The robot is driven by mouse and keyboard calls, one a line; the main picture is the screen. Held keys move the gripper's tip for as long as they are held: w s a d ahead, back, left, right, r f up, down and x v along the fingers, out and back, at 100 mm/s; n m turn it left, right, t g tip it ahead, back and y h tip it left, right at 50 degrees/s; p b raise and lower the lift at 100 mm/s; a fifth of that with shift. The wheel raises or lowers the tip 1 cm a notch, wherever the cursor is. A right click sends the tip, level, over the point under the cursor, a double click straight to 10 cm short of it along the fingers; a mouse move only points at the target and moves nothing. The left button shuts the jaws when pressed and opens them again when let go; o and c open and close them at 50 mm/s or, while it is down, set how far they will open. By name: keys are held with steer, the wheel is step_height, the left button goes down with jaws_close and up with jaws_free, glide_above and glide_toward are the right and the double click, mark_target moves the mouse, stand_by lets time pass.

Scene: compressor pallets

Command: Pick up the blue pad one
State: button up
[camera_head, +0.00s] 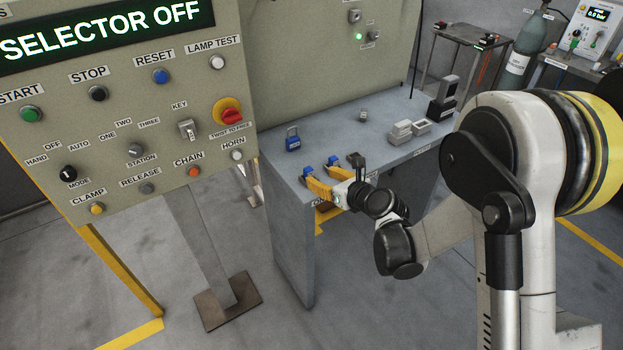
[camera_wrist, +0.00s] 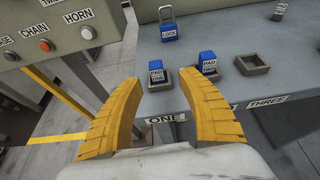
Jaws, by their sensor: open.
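Two blue pads stand in square grey holders on the grey bench. The left blue pad (camera_wrist: 156,73) sits behind the bench label ONE (camera_wrist: 165,118); it also shows in the head view (camera_head: 307,173). The right blue pad (camera_wrist: 207,61) sits in the middle holder and also shows in the head view (camera_head: 333,162). Both carry a small PAD label whose second line I cannot read surely. My gripper (camera_wrist: 159,79) is open, its yellow fingers short of the left pad, with that pad between their tips in the wrist view. Nothing is held.
An empty holder (camera_wrist: 252,64) is at right, near label THREE. A blue padlock marked LOCK (camera_wrist: 168,24) stands behind the pads. The control panel (camera_head: 120,120) rises at the left. Grey blocks (camera_head: 401,132) lie farther right on the bench (camera_head: 283,212).

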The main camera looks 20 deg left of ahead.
mark_target(310, 174)
steer(key=b+x, duration=0.1)
steer(key=x, duration=0.2)
steer(key=b+x, duration=0.1)
steer(key=x, duration=0.2)
steer(key=shift+s+a, duration=0.25)
steer(key=shift+s, duration=0.05)
steer(key=shift+w+a+f+b, duration=0.1)
steer(key=shift+w+a+b, duration=0.2)
steer(key=shift+w, duration=0.05)
jaws_close()
